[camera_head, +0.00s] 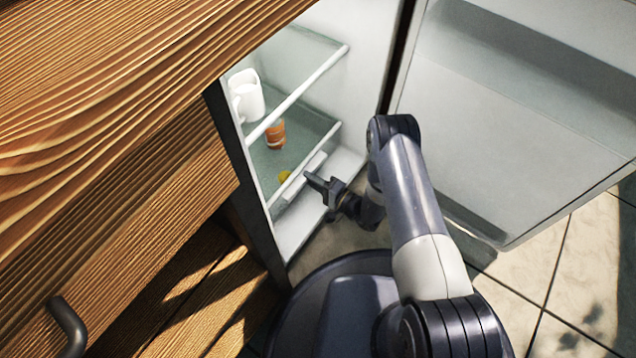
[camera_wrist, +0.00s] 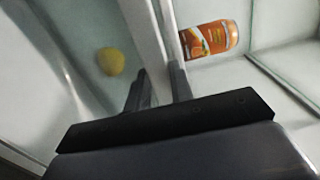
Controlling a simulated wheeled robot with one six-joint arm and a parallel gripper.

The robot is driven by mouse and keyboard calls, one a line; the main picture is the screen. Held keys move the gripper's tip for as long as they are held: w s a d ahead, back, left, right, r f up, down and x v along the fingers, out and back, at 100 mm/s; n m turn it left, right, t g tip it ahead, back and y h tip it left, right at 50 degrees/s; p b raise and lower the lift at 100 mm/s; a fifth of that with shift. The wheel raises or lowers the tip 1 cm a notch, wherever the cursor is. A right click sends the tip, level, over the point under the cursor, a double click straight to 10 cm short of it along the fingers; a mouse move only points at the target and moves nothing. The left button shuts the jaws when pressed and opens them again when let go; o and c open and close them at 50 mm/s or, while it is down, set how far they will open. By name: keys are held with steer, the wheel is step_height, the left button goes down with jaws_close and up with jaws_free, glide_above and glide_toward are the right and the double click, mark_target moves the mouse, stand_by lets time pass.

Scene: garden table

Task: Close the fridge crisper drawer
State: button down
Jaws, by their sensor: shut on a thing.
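The fridge (camera_head: 365,60) stands open. Its crisper drawer (camera_head: 290,193) is low inside, below the glass shelves, with a pale front strip. A yellow round fruit (camera_head: 284,176) shows behind that front. My gripper (camera_head: 314,181) is at the drawer front. In the wrist view the fingers (camera_wrist: 160,78) are on either side of a pale bar (camera_wrist: 146,36), which looks like the drawer's front edge, and are shut on it. The fruit (camera_wrist: 111,61) lies to the left there. How far out the drawer stands is hard to tell.
The fridge door (camera_head: 500,130) is swung wide open at the right. An orange can (camera_head: 275,134) and a white mug or jug (camera_head: 246,98) stand on shelves above the drawer. A wooden cabinet (camera_head: 110,110) with a dark handle (camera_head: 70,325) fills the left.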

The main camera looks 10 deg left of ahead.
steer(key=shift+a+f, duration=0.1)
steer(key=shift+f, duration=0.1)
steer(key=c, duration=1.3)
jaws_free()
steer(key=shift+a, duration=0.1)
steer(key=p+v, duration=0.3)
steer(key=v, duration=0.7)
steer(key=shift+d+p, duration=0.3)
steer(key=shift+d, duration=0.1)
steer(key=shift+b+x, duration=1.75)
steer(key=shift+x, duration=2.25)
